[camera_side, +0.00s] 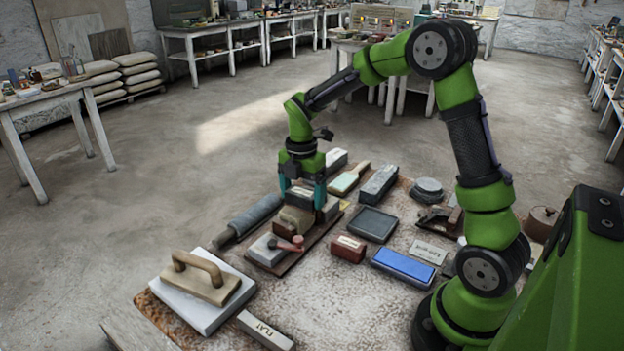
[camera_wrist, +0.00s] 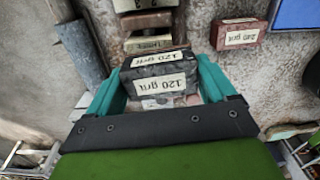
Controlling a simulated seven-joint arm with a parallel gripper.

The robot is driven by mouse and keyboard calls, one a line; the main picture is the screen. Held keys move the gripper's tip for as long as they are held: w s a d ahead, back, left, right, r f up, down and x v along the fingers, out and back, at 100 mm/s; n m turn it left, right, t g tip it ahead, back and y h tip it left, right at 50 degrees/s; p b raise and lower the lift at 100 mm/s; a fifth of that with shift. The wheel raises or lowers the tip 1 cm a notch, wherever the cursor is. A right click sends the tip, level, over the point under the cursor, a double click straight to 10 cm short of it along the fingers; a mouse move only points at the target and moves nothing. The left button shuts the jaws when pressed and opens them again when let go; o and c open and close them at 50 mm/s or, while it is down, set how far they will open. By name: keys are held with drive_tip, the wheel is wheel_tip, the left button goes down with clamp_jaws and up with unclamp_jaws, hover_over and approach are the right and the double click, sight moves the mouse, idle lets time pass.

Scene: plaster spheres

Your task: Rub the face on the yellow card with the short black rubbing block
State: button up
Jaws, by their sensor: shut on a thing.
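My gripper (camera_side: 303,196) points down over the cluttered board in the side view. In the wrist view its teal fingers (camera_wrist: 160,92) are shut on a short black rubbing block (camera_wrist: 151,71), one on each end. The block carries white "120 grit" labels on two faces. In the side view the block is partly hidden between the fingers, and I cannot tell whether it touches anything below. I cannot make out the yellow card with its face. A pale, pinkish patch (camera_wrist: 163,102) shows just behind the block in the wrist view, too covered to identify.
A grey roller (camera_side: 255,214) lies left of my gripper. A red block (camera_side: 348,249), a blue stone (camera_side: 403,265) and a dark tray (camera_side: 374,223) lie to the right. A white slab with a wooden handle (camera_side: 200,282) is at front left.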

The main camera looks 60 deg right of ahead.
drive_tip(key=shift+f, duration=0.45)
drive_tip(key=shift+w+a, duration=0.1)
drive_tip(key=shift+w, duration=1)
drive_tip(key=shift+s+d, duration=0.2)
drive_tip(key=shift+s, duration=2.05)
drive_tip(key=shift+w+a, duration=0.2)
drive_tip(key=shift+w, duration=2.05)
drive_tip(key=shift+s+d, duration=0.1)
drive_tip(key=shift+s, duration=1.05)
drive_tip(key=shift+s+d, duration=0.1)
drive_tip(key=shift+s, duration=1)
drive_tip(key=shift+w+r, duration=0.35)
drive_tip(key=shift+w, duration=0.25)
drive_tip(key=shift+w+r, duration=0.3)
drive_tip(key=shift+w, duration=0.25)
